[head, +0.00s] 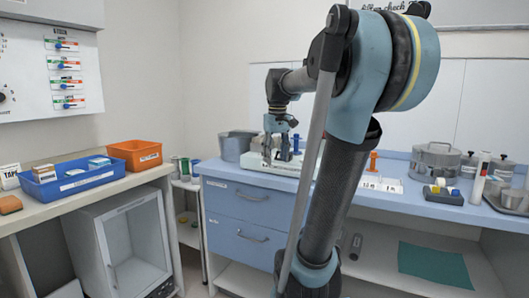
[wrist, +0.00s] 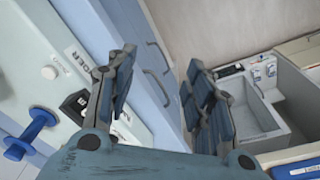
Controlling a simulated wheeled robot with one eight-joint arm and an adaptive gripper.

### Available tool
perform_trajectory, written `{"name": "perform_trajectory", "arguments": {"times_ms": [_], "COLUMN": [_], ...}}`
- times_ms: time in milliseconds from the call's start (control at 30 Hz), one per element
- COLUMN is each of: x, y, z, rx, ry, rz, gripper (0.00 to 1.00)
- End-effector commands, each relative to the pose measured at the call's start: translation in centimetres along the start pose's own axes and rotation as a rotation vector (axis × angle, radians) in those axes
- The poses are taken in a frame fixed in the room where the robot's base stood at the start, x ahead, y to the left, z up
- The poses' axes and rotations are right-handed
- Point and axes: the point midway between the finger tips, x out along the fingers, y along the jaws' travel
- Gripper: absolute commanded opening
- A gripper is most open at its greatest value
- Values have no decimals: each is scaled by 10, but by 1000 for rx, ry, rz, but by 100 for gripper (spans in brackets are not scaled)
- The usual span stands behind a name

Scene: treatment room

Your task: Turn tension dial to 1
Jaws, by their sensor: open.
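A pale machine (head: 250,163) stands on the blue counter, partly hidden behind my gripper and arm. In the wrist view its white body (wrist: 75,95) fills the left side, with a small white round knob (wrist: 48,72), a blue spool-like part (wrist: 38,122) and a partly hidden label ending in "DER". I cannot tell which part is the tension dial, and no number reads clearly. My gripper (head: 276,152) points down at the machine. In the wrist view my gripper (wrist: 160,75) has its fingers spread, with nothing between them.
The blue counter (head: 225,172) has drawers below. A metal pot (head: 436,162) and metal canisters stand to the right. On the left bench are a blue tray (head: 75,183) and an orange bin (head: 135,155). A wall panel (head: 25,70) with several sliders hangs above.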

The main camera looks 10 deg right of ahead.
Motion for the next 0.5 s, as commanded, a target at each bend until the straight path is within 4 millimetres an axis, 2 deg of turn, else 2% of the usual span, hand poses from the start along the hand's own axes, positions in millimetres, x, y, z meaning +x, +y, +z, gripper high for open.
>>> {"name": "perform_trajectory", "arguments": {"times_ms": [33,200,500], "x": [-12,-48,-92], "y": [5,21,47], "z": [-18,-72,-165], "rx": [-16,-75,-179], "ry": [-5,-26,-62], "rz": [-2,-9,-25], "gripper": [48,48,48]}}
